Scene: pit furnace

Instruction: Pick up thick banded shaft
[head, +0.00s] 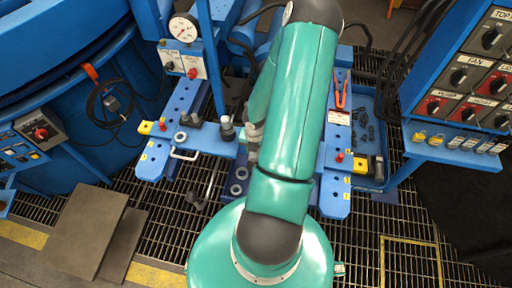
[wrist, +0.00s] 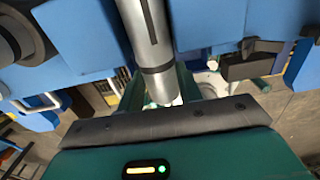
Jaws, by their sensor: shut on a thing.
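The thick banded shaft (wrist: 148,30) is a silver-grey cylinder with dark bands and a dark slot. It runs down from the top of the wrist view. My gripper (wrist: 160,85) has its green fingers on either side of the shaft's lower part and is shut on it. In the head view my arm covers the gripper and most of what lies under it, so the shaft cannot be made out there.
A blue bench (head: 335,190) with bolt holes stands on a floor grating. Small grey fittings (head: 227,128) and a white handle (head: 184,155) sit at its left. A gauge (head: 183,28) stands behind. A control panel (head: 470,75) rises at right, a blue furnace wall (head: 85,80) at left.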

